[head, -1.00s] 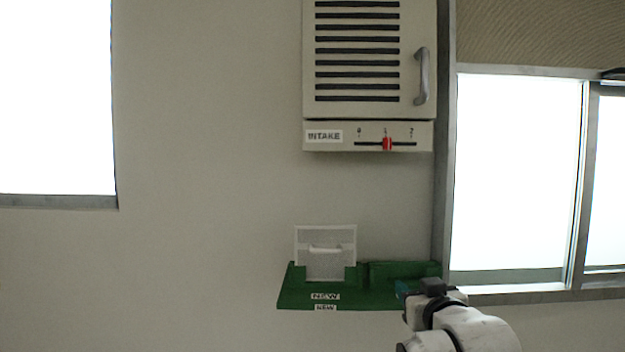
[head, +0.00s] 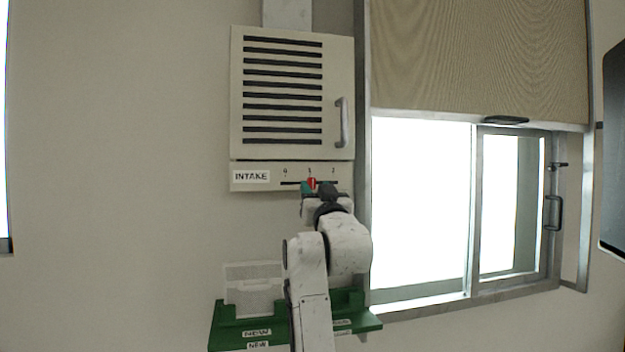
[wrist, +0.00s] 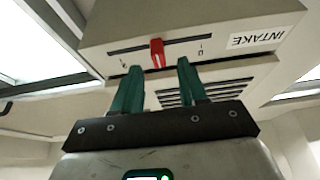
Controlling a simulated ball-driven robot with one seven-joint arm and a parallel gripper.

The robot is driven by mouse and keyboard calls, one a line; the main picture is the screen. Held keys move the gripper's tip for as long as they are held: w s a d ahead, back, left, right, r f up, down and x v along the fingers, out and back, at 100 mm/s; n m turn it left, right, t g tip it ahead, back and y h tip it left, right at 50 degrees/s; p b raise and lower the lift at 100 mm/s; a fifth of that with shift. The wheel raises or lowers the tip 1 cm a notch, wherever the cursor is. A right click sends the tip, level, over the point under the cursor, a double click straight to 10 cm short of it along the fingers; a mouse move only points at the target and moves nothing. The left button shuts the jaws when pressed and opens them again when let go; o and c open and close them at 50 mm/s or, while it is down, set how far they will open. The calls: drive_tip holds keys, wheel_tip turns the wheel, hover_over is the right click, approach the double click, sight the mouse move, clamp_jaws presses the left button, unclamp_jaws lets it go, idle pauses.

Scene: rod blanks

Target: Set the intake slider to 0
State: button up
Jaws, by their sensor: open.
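The intake slider is a red knob (head: 311,183) on a dark horizontal slot below the louvred intake cabinet (head: 240,100). In the head view the knob sits at the middle mark, with 0 to its left. The knob (wrist: 157,54) also shows in the wrist view, where the 0 mark is on its right, towards the INTAKE label (wrist: 262,38). My gripper (wrist: 160,70) is open, its two green fingers apart and the knob between and just beyond their tips. In the head view my gripper (head: 308,188) is at the knob, partly hidden by my wrist.
A green shelf (head: 225,332) with NEW labels is below, holding a white mesh-like panel (head: 254,290). The cabinet door has a grey handle (head: 341,122) on its right. A window with a blind (head: 480,60) is close on the right. The wall at left is clear.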

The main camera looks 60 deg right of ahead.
sight(311, 183)
drive_tip(key=shift+p+x, duration=0.35)
drive_tip(key=shift+x, duration=1.1)
drive_tip(key=shift+f, duration=0.1)
clamp_jaws()
